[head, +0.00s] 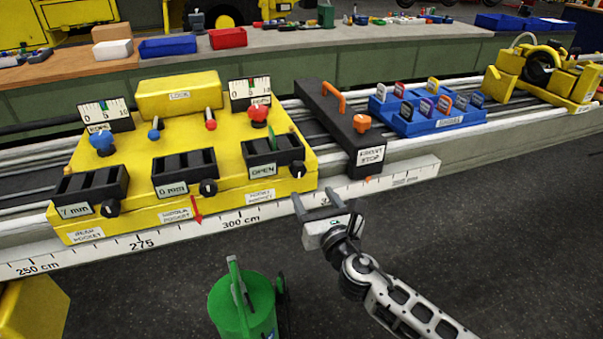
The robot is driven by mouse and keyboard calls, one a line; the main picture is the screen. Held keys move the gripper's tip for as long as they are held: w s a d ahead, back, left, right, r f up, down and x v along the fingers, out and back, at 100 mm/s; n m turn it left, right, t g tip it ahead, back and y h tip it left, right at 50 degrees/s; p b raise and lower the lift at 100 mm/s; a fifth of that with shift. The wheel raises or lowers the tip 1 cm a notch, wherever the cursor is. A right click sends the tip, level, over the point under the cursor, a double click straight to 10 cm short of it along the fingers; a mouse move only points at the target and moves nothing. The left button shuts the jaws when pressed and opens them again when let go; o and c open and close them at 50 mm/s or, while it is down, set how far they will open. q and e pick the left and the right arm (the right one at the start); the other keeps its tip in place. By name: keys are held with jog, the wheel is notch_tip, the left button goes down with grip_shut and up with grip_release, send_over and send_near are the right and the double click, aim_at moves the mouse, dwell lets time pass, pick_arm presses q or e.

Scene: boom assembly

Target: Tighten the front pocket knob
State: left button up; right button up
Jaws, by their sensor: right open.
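A yellow carriage (228,137) sits on the rail and has three black pockets along its front. The right one, the front pocket (262,152), carries a label reading OPEN, and a thin green piece stands at its right end. Its black knob (298,169) is at the pocket's lower right corner. My right gripper (315,197) is open and empty, in front of the ruler, just below and right of that knob and apart from it. My left gripper is not in view.
A black stop block (338,120) with orange handles stands right of the carriage. Further right is a blue rack (425,112) of coloured tags. A green canister (243,305) stands in front, left of my right arm. The floor at right is clear.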

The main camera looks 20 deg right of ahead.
aim_at(299, 172)
jog(key=w, duration=0.8)
jog(key=shift+w+a+b, duration=0.15)
jog(key=shift+w+b, duration=0.15)
jog(key=shift+b, duration=0.05)
jog(key=c, duration=1)
